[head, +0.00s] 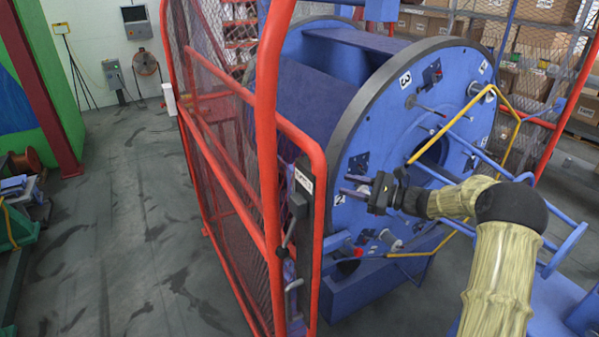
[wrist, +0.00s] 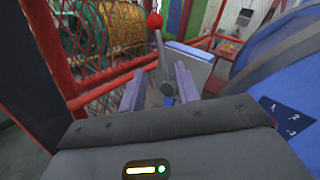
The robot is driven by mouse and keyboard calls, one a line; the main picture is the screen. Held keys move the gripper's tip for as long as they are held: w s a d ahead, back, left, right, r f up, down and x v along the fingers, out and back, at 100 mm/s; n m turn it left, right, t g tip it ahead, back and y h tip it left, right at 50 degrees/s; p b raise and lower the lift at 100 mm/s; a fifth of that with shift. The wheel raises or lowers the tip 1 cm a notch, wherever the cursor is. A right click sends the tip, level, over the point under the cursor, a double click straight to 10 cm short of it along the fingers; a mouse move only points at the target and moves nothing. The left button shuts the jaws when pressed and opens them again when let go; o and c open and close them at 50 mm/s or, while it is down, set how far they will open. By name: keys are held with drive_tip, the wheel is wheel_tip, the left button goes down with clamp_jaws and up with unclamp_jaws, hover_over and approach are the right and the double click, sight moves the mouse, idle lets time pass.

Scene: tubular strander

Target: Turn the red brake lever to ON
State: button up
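The brake lever is clear in the wrist view: a red ball knob (wrist: 154,20) on a thin grey arm (wrist: 160,55) that stands nearly upright, leaning slightly left. Its lower end is at a grey pivot between my fingers in the picture. My gripper (wrist: 160,88) is open, with its two pale fingers apart and nothing held. The lever appears beyond the fingertips, apart from them. In the head view my gripper (head: 352,187) points left in front of the blue drum (head: 375,130). No ON marking is readable.
A red mesh guard frame (head: 265,150) stands left of my gripper. A black plate with a white label (head: 304,180) and a grey handle (head: 291,230) is on its post. A yellow bar (head: 432,140) crosses near my arm. Open floor (head: 130,230) lies left of the guard.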

drive_tip(key=p+x, duration=0.5)
drive_tip(key=x, duration=0.9)
drive_tip(key=shift+a, duration=0.25)
drive_tip(key=shift+w+a+p, duration=0.25)
drive_tip(key=shift+a+p, duration=0.1)
drive_tip(key=shift+a, duration=0.15)
clamp_jaws()
